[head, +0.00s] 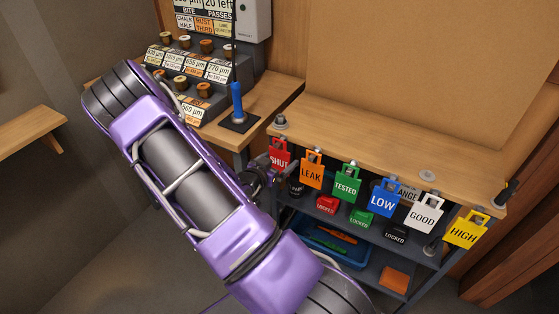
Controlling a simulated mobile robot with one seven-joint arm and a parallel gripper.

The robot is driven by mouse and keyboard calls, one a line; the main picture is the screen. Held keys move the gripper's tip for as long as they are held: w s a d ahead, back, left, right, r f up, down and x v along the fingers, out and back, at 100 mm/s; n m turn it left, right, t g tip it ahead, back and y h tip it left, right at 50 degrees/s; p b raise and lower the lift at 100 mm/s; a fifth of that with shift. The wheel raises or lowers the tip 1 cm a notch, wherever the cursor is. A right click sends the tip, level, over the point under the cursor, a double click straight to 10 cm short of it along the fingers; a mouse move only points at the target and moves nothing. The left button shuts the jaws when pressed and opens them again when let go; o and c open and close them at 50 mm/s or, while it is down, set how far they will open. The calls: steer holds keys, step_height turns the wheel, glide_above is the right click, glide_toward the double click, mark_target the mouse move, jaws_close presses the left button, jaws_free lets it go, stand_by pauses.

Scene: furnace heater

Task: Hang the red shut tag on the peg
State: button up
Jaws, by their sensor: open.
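The red shut tag (280,155) is at the left end of a row of coloured tags along the bench's front edge. The support behind the red tag is too small to make out. I cannot tell which peg the task means.
Orange leak (312,172), green tested (346,186), blue low (383,200), white good (426,215) and yellow high (466,231) tags hang to the right. Padlocks and a blue tray (320,247) sit on shelves below. A blue-handled tool (237,103) stands at the left.

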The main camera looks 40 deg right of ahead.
mark_target(279, 161)
steer(key=shift+c, duration=0.2)
steer(key=c, duration=1)
steer(key=shift+r, duration=0.2)
steer(key=shift+r+p, duration=0.35)
steer(key=shift+r, duration=0.15)
steer(key=shift+a, duration=0.1)
steer(key=shift+s+a, duration=0.35)
steer(key=shift+a, duration=0.45)
steer(key=shift+s+a, duration=0.35)
steer(key=shift+a, duration=0.4)
steer(key=shift+s+a, duration=0.35)
steer(key=shift+a, duration=0.45)
steer(key=shift+s+a, duration=0.3)
steer(key=shift+a, duration=0.5)
